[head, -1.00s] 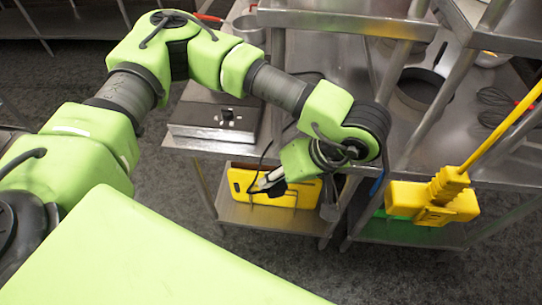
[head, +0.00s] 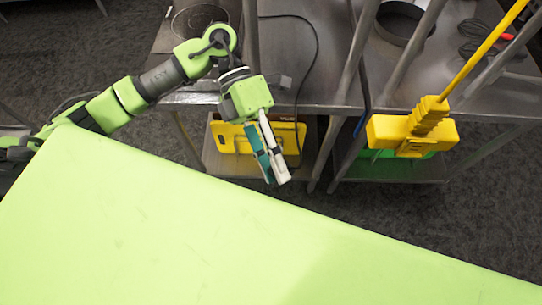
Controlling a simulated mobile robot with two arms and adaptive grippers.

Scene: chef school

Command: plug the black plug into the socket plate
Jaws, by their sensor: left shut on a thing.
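My left gripper (head: 275,172) is in front of the steel bench, above floor level, with its fingers pointing down. It is shut on a small dark thing between its fingers, probably the black plug; the fingers hide most of it. A thin black cord (head: 317,48) curves from the bench top down to beside the gripper. My right gripper is not in view.
The steel bench (head: 330,88) has upright posts and a lower shelf with a yellow case (head: 232,138) behind my gripper. A green tray (head: 385,154) sits low behind the hanging box. The space between gripper and box looks clear in front.

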